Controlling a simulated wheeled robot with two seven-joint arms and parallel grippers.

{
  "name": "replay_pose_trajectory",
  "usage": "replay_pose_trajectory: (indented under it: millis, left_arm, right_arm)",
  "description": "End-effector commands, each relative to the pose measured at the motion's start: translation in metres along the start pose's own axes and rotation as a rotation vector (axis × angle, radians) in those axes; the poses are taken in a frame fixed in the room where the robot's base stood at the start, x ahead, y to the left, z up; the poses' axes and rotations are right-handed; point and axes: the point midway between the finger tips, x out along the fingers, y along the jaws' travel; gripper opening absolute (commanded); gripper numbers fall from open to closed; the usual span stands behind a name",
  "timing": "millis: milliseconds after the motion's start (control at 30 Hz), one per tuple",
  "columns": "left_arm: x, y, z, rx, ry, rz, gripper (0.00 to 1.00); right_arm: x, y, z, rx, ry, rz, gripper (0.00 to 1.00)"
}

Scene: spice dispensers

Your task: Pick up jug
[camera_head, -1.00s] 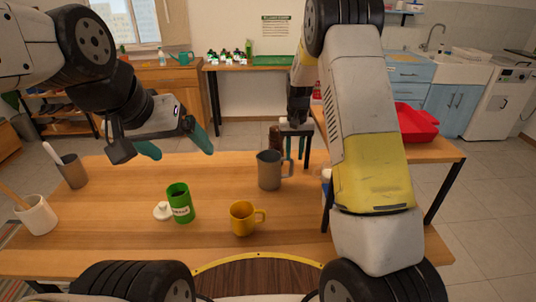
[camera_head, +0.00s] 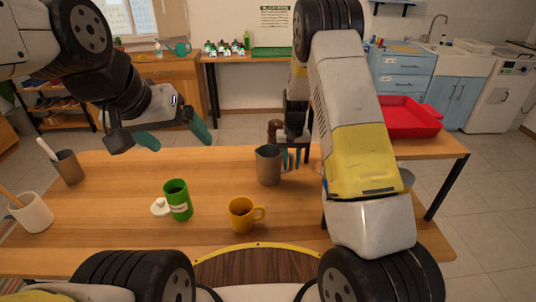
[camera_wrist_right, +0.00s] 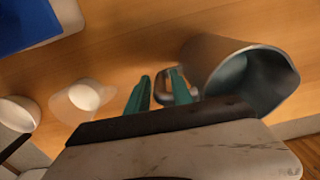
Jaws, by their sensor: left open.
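The grey metal jug (camera_head: 268,168) stands upright on the wooden table, with its handle on the right. In the right wrist view the jug (camera_wrist_right: 218,62) shows its open mouth, and its handle lies at my fingertips. My right gripper (camera_head: 292,160) is low beside the jug at the handle. In the wrist view its two green fingers (camera_wrist_right: 160,90) are apart, with the outer bar of the handle seemingly between them; contact cannot be told. My left gripper (camera_head: 172,140) is open and empty above the table's back left edge.
Two utensil cups (camera_head: 33,214) are at the left. A red tray (camera_head: 405,118) is at the right.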

Motion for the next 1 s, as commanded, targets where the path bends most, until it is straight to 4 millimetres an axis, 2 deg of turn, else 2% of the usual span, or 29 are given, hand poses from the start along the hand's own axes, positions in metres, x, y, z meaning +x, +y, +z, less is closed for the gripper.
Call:
replay_pose_trajectory:
  millis: [200, 333, 367, 1000]
  left_arm:
    - [0.0, 0.0, 0.0, 0.0, 0.0, 0.0, 0.88]
    - [0.0, 0.0, 0.0, 0.0, 0.0, 0.0, 0.88]
    - [0.0, 0.0, 0.0, 0.0, 0.0, 0.0, 0.88]
    - [0.0, 0.0, 0.0, 0.0, 0.0, 0.0, 0.88]
  right_arm:
    - [0.0005, -0.0002, -0.0002, 0.0, 0.001, 0.0, 0.27]
    - [0.0003, -0.0003, -0.0002, 0.0, 0.001, 0.0, 0.02]
    - [0.0003, -0.0003, -0.0002, 0.0, 0.001, 0.0, 0.0]
    - [-0.0002, -0.0003, -0.0003, -0.001, 0.001, -0.001, 0.0]
